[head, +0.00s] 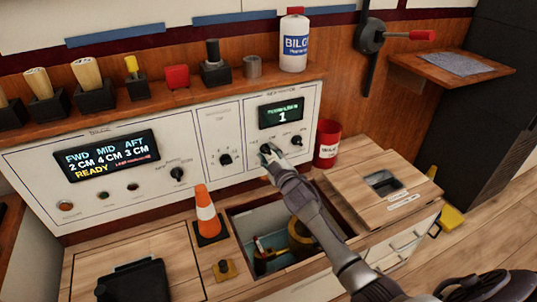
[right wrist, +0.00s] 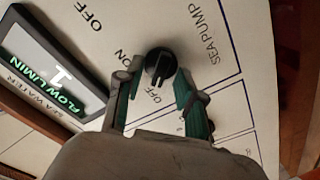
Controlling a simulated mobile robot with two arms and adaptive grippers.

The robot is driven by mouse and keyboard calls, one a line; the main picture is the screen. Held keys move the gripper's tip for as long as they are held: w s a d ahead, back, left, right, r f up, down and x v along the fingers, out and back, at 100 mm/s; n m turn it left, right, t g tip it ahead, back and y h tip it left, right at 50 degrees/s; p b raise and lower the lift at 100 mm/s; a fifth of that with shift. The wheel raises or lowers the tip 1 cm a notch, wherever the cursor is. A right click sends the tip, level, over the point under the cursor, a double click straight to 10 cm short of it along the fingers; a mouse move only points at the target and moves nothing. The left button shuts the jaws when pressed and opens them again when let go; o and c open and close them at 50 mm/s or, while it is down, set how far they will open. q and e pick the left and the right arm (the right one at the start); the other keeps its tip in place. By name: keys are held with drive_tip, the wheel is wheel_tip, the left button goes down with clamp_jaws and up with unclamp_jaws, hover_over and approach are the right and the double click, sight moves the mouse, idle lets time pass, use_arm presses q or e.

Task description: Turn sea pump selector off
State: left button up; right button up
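The sea pump selector is a black rotary knob (right wrist: 160,63) on a white panel, with SEA PUMP, ON and OFF printed around it. In the right wrist view a pale mark on the knob faces roughly toward the lower OFF print, but its exact setting is hard to read. My right gripper (right wrist: 158,78) is open, with one finger on each side of the knob; firm contact cannot be made out. In the head view my right gripper (head: 267,152) is at the panel below the small display and largely covers the selector. My left gripper is not in view.
The sea water display (head: 281,115) reads 1. Other knobs (head: 225,160) (head: 297,140) sit close by. Below are an open hatch (head: 232,218), an orange cone (head: 206,212) and a red can (head: 327,143). A bilge bottle (head: 294,42) stands on the shelf.

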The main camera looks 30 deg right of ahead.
drive_tip(key=shift+s, duration=0.1)
drive_tip(key=s, duration=1.1)
drive_tip(key=shift+s+a, duration=0.35)
drive_tip(key=shift+s, duration=0.05)
